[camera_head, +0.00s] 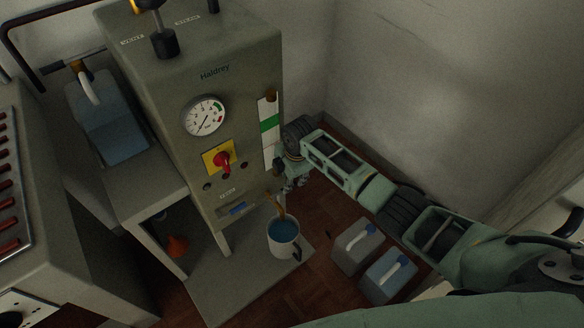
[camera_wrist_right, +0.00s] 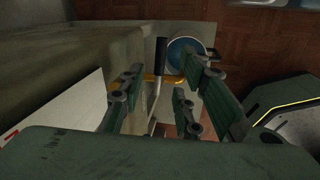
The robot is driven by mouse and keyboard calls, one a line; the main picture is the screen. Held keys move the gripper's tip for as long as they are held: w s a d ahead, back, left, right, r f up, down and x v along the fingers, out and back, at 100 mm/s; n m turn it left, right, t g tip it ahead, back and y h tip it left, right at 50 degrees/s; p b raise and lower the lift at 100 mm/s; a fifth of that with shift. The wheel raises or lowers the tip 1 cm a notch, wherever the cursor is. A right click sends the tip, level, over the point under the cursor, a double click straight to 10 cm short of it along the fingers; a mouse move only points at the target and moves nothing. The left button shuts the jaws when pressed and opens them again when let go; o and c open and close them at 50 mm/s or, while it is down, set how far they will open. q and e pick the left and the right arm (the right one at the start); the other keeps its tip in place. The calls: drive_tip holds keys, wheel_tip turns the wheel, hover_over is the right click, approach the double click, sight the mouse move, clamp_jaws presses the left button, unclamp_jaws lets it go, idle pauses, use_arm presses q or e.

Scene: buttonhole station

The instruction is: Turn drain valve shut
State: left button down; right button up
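The drain valve's brass pipe (camera_wrist_right: 164,78) runs between my right fingers in the right wrist view, with a black-gripped lever (camera_wrist_right: 161,54) beside it. In the head view the brass spout (camera_head: 281,207) sticks out low on the grey machine, above a mug-shaped bucket (camera_head: 284,232) of blue water. My right gripper (camera_head: 296,182) is beside the machine's right side, just above the spout. Its fingers (camera_wrist_right: 158,88) are spread around the valve area; I see no firm grip on the lever. The lever is hard to make out in the head view. My left gripper is not in view.
The grey machine (camera_head: 185,75) carries a gauge (camera_head: 205,116) and a red switch (camera_head: 223,160). Walls close in behind my right arm.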

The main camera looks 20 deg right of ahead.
wheel_tip(320, 180, up, 6)
drive_tip(key=s, duration=0.1)
drive_tip(key=shift+s+d+r, duration=0.15)
drive_tip(key=shift+r, duration=0.1)
drive_tip(key=shift+c, duration=0.2)
